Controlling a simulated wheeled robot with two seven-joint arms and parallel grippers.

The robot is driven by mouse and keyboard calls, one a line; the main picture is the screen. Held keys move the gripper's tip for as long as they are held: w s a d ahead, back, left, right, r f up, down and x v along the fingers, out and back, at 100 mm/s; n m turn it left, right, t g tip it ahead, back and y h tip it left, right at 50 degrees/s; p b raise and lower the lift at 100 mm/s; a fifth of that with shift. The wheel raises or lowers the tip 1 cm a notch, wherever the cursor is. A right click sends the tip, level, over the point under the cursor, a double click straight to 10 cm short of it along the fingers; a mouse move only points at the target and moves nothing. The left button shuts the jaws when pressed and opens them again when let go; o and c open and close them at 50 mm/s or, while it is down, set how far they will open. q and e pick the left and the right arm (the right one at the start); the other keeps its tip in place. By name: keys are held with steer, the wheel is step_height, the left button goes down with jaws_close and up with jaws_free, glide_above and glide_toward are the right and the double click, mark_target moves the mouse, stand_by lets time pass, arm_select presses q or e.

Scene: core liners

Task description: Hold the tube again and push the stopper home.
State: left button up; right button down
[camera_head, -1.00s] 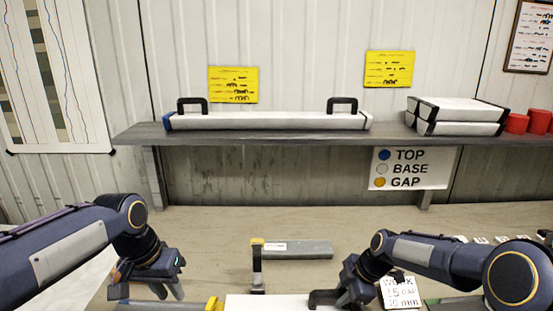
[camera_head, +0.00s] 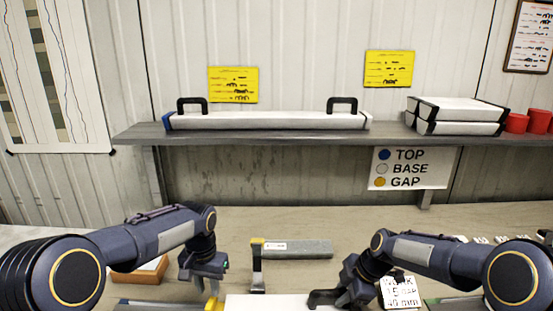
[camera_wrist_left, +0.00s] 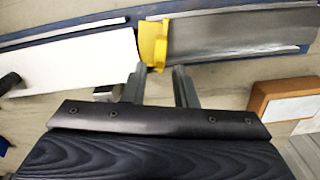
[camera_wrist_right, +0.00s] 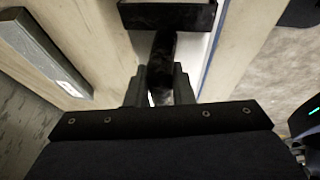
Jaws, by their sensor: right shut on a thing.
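The white tube (camera_head: 270,303) lies along the bottom edge of the head view; it is at left in the left wrist view (camera_wrist_left: 70,62). A yellow stopper (camera_wrist_left: 153,45) stands at the tube's end, beside a grey length; I cannot tell how deep it sits. It shows in the head view (camera_head: 213,303). My left gripper (camera_head: 203,282) is open and empty, its fingers (camera_wrist_left: 158,75) apart just short of the stopper. My right gripper (camera_head: 343,291) is shut on the tube's black handle (camera_wrist_right: 164,52).
A grey bar (camera_head: 297,249) lies behind the tube, by a dark upright with a yellow top (camera_head: 257,243). A brown block with a white top (camera_head: 140,271) sits left of my left gripper. A white card (camera_head: 401,291) is at right. The shelf (camera_head: 300,134) crosses behind.

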mark_target(211, 298)
arm_select(q)
steer(key=shift+f, duration=3.3)
steer(key=shift+c, duration=0.3)
jaws_close()
steer(key=n, duration=0.2)
steer(key=shift+n, duration=0.4)
steer(key=shift+w+r, duration=0.15)
steer(key=shift+w, duration=0.45)
steer(key=shift+d, duration=0.3)
stand_by(0.4)
